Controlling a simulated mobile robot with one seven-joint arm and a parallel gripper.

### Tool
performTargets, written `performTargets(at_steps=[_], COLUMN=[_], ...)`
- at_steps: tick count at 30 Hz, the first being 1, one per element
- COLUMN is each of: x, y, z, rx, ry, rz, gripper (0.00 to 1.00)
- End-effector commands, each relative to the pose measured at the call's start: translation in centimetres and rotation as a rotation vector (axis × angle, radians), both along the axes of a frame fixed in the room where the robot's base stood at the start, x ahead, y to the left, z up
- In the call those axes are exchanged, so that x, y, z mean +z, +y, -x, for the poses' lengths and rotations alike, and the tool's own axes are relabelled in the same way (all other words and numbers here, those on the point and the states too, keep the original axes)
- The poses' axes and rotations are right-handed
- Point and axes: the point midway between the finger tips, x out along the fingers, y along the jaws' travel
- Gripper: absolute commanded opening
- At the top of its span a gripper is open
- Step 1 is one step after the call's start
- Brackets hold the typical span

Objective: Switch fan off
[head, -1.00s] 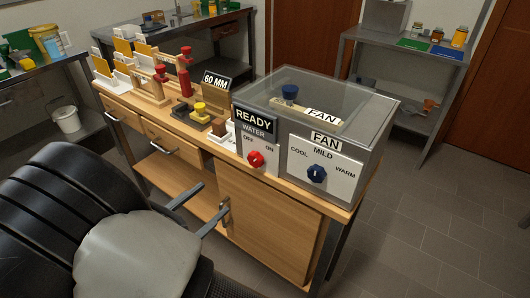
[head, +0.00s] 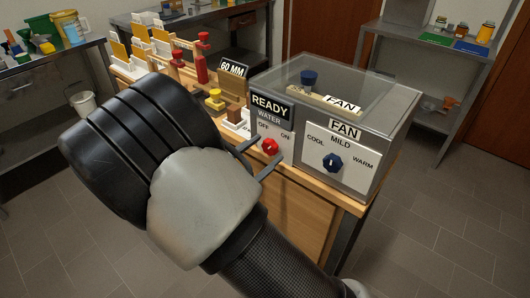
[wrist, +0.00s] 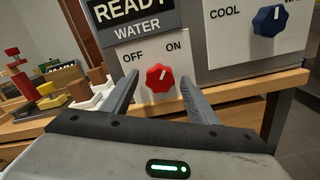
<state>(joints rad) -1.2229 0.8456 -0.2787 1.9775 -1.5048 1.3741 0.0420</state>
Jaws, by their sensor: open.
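The fan panel (head: 343,142) is a white plate marked FAN, COOL, MILD and WARM, on the front of a grey, clear-topped box. Its blue knob (head: 333,163) sits under MILD and also shows at the upper right of the wrist view (wrist: 268,21). Left of it, the water panel (head: 262,130) has OFF and ON marks and a red knob (head: 269,146). My gripper (wrist: 160,95) is open and empty. In the wrist view its fingers lie left and right of the red knob, with the blue knob outside them; contact cannot be told.
A READY sign (head: 270,106) stands above the water panel. Left along the wooden bench are a 60 MM sign (head: 233,68), a yellow-topped piece (head: 215,98) and red-topped stands (head: 202,66). A steel shelf (head: 425,45) stands behind right. Floor at right is clear.

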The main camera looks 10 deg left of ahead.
Motion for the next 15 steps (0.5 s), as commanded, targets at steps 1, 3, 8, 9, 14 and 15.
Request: performTargets(at_steps=[1,3,8,9,14,15], x=[-0.03,-0.01,0.03,0.03,0.03,0.03], y=[-0.26,-0.44,-0.57,-0.57,-0.56,-0.56], z=[-0.39,-0.71,-0.96,-0.96,-0.95,-0.95], rx=[-0.001,0.000,0.000,0.000,0.000,0.000], ry=[-0.001,0.000,0.000,0.000,0.000,0.000], rz=[-0.001,0.000,0.000,0.000,0.000,0.000], gripper=[0.54,0.54,0.54,0.54,0.47,0.40])
